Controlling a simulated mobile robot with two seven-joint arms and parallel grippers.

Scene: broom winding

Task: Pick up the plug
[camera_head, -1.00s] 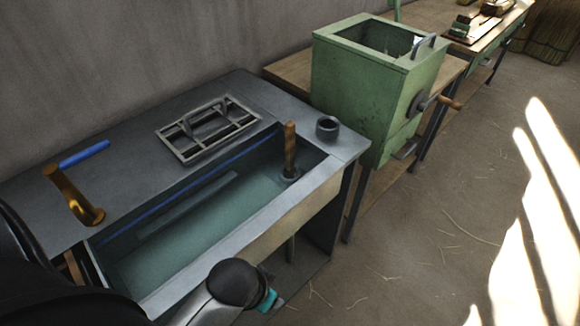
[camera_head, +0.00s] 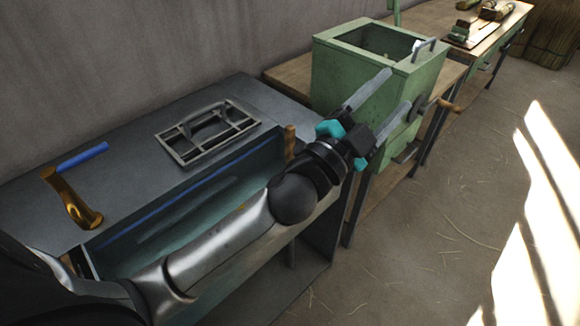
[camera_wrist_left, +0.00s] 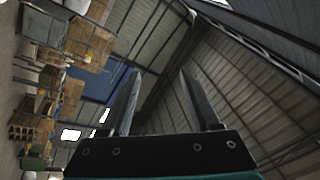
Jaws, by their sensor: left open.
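What looks like the plug (camera_head: 290,141), an upright wooden handle, stands at the right end of the water basin (camera_head: 145,215). Only its upper part shows in the head view; my left arm hides its foot. My left gripper (camera_head: 397,88) is open and empty, past the basin's right end and in front of the green box in the picture. Its two grey fingers point up and right, away from the plug. In the left wrist view the fingers (camera_wrist_left: 157,95) stand apart with nothing between them. My right gripper is not in view.
A grey metal frame with a handle (camera_head: 205,130) and a brass spout with a blue lever (camera_head: 75,200) are on the basin's top. A green box with a crank (camera_head: 345,75) stands on a wooden bench beside it. Floor at the right (camera_head: 450,190) is open.

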